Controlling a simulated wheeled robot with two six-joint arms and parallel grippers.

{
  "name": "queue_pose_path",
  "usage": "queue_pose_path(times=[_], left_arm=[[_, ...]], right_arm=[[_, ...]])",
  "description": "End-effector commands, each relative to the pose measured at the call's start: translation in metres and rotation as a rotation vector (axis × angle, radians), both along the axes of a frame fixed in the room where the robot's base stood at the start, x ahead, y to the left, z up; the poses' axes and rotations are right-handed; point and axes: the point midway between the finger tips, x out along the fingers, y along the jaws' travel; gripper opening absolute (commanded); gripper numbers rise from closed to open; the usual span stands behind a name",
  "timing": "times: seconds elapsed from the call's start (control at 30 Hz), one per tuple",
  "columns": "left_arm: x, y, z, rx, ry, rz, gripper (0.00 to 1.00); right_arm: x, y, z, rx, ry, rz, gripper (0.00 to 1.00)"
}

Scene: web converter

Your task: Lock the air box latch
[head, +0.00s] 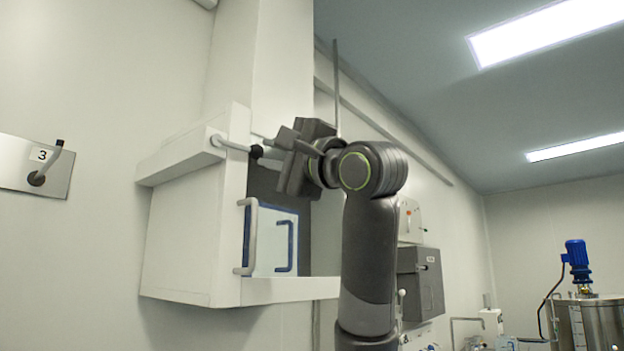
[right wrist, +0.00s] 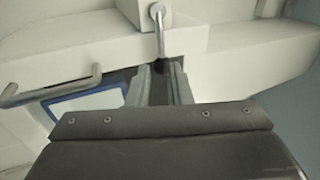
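The white air box (head: 182,240) is fixed to the wall at the left of the head view. Its latch (head: 232,145) is a grey lever at the top front edge, lying roughly level, with a black knob (head: 256,151) at its end. The latch also shows in the right wrist view (right wrist: 158,30), its dark tip at the far end of the finger gap. My right gripper (right wrist: 161,85) is open, its two fingers apart and pointing at the knob. Whether a finger touches it I cannot tell. My left gripper is not in view.
A grey handle (head: 250,238) and a blue-framed panel (head: 272,240) are on the box front below the latch. A plate marked 3 with another lever (head: 40,178) is on the wall at left. Grey wall boxes (head: 420,282) and a steel tank (head: 598,322) stand farther right.

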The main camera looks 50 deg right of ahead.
Motion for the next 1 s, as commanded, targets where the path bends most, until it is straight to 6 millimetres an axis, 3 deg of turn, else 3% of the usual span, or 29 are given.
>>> queue_pose_path(times=[0.03,0.1,0.4,0.6,1.0], left_arm=[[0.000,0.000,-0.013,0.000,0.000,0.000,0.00],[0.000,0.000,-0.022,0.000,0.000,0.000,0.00],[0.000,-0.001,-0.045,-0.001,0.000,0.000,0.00],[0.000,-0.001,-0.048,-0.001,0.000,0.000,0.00],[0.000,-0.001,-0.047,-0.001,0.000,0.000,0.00]], right_arm=[[-0.013,-0.001,-0.011,-0.001,-0.005,-0.003,0.19],[-0.029,-0.001,-0.016,-0.001,-0.005,-0.002,0.19],[-0.080,-0.002,-0.033,-0.001,-0.001,0.000,0.19],[-0.091,-0.003,-0.036,0.000,0.001,-0.001,0.19],[-0.091,-0.003,-0.036,0.000,0.002,-0.001,0.19]])
